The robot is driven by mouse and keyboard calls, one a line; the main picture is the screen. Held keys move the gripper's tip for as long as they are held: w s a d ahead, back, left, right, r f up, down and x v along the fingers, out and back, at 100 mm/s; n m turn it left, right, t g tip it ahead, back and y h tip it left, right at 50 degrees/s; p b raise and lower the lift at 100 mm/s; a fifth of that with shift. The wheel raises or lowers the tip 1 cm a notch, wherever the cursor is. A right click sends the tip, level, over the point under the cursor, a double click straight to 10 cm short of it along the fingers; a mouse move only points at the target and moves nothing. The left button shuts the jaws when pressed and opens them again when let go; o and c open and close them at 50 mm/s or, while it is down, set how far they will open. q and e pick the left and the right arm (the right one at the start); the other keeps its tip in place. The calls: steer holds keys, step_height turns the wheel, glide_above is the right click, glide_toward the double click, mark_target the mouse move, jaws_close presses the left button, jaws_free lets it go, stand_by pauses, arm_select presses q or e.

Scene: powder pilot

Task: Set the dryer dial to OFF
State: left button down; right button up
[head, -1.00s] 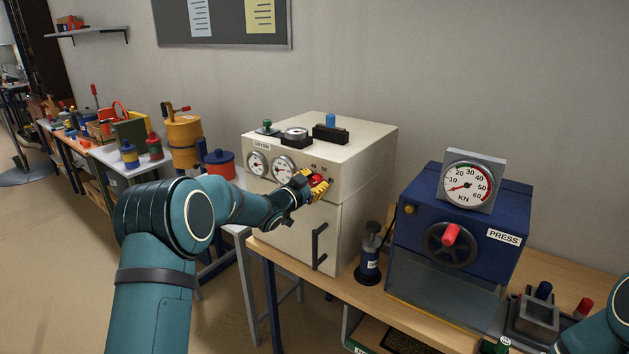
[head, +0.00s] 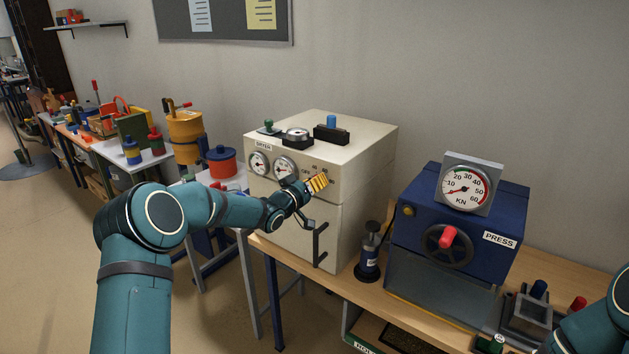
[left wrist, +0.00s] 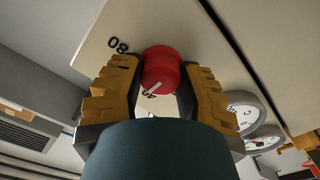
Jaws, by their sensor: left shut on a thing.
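The cream dryer (head: 360,175) stands on the wooden bench, with two round gauges (head: 285,169) on its front. My left gripper (head: 317,183) is at the upper right of that front, its yellow fingers hiding the dial in the head view. In the left wrist view, the red dial (left wrist: 161,72) sits between the two fingers, which are shut on it. The dial's white pointer line points toward a partly covered number that looks like 40. The number 80 (left wrist: 118,45) shows beside the dial. My right gripper is out of view; only part of that arm shows at lower right.
A black door handle (head: 319,244) is just below my left gripper. A small dark bottle-like device (head: 369,262) and the blue press (head: 460,220) stand to the right. Small items stand on the dryer's top.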

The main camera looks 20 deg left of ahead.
arm_select(q)
steer(key=n+p, duration=0.1)
steer(key=n, duration=0.3)
steer(key=shift+a+n, duration=0.1)
steer(key=shift+n, duration=0.3)
steer(key=n, duration=0.3)
steer(key=shift+n, duration=0.3)
steer(key=n, duration=0.2)
steer(key=shift+f+n, duration=0.1)
steer(key=shift+n, duration=0.3)
steer(key=shift+n+b, duration=0.95)
steer(key=shift+n, duration=0.85)
steer(key=c, duration=0.6)
jaws_free()
steer(key=shift+w, duration=0.1)
steer(key=shift+o, duration=0.2)
